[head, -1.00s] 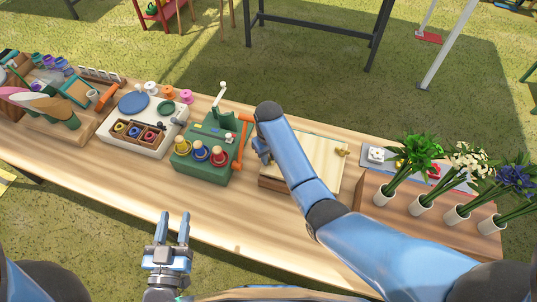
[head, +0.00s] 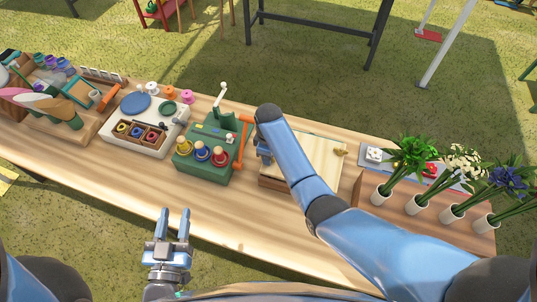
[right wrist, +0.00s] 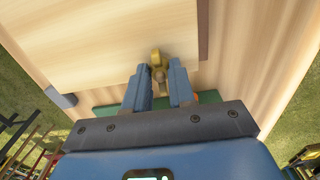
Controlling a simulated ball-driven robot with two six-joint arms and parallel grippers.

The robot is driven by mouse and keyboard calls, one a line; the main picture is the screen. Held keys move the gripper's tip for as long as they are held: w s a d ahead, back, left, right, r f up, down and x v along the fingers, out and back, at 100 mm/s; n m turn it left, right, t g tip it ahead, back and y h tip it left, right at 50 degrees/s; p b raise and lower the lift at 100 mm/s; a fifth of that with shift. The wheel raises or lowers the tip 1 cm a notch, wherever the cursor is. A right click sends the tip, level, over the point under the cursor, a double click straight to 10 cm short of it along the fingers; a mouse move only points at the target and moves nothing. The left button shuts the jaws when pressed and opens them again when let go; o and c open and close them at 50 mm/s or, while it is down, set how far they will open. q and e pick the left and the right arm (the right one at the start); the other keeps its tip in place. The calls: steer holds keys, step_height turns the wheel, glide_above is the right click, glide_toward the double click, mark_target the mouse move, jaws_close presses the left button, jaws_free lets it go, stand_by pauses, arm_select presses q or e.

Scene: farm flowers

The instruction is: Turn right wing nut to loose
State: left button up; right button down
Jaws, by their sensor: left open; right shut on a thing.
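A pale wooden press board (head: 312,160) lies on a wooden base on the table. A brass wing nut (head: 340,152) shows at its right side in the head view, apart from both grippers. My right gripper (head: 264,158) is at the board's left end. In the right wrist view its two fingers (right wrist: 159,82) are shut on another brass wing nut (right wrist: 157,60) at the board's edge. The arm hides this nut in the head view. My left gripper (head: 174,225) is open and empty in front of the table's near edge.
A green stand (head: 213,155) with coloured knobs and an orange handle is close left of my right gripper. White vases (head: 381,195) with flowers stand at the right. The near table strip is clear.

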stand_by(0.3)
steer(key=c, duration=0.9)
jaws_free()
steer(key=shift+c, duration=0.2)
steer(key=shift+r, duration=0.1)
step_height(320, 180, up, 11)
steer(key=b, duration=0.1)
steer(key=shift+f, duration=0.2)
